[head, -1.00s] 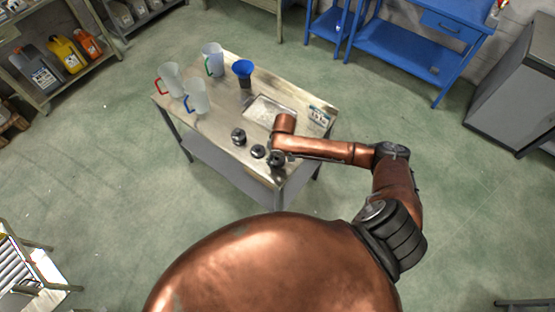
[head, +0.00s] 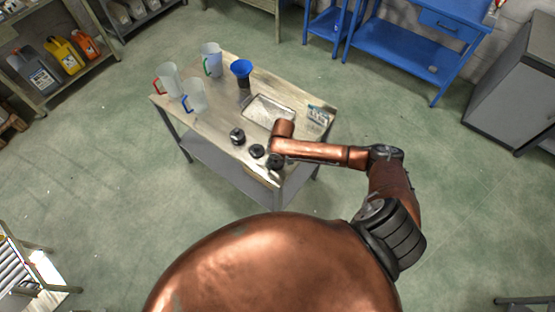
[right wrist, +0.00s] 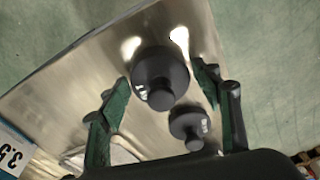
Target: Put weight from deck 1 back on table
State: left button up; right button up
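Several dark round knobbed weights stand upright near the table's (head: 215,125) front corner. One is a black weight (head: 237,136), and a smaller one (head: 257,151) stands beside it. My right gripper (head: 275,162) is a dark shape over the corner, hard to separate from what lies below. In the right wrist view, my right gripper (right wrist: 165,105) has its green-padded fingers spread wide. Between them in that view I see a large weight (right wrist: 160,78) and a smaller weight (right wrist: 190,127), with no visible finger contact. My left gripper is not in view.
Clear jugs with red (head: 169,79), blue (head: 195,96) and green (head: 211,60) handles and a blue funnel (head: 241,68) stand farther back. A shallow tray (head: 268,97) and a printed card (head: 319,114) lie on the right. Floor surrounds the table.

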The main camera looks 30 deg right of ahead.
aim_at(279, 163)
jog(key=shift+o, duration=1)
jog(key=shift+r, duration=0.1)
jog(key=shift+r, duration=0.4)
notch_tip(279, 163, up, 11)
jog(key=s, duration=0.1)
jog(key=shift+s+d+p, duration=0.15)
jog(key=shift+s+p, duration=0.05)
jog(key=shift+p, duration=0.2)
jog(key=shift+r, duration=0.1)
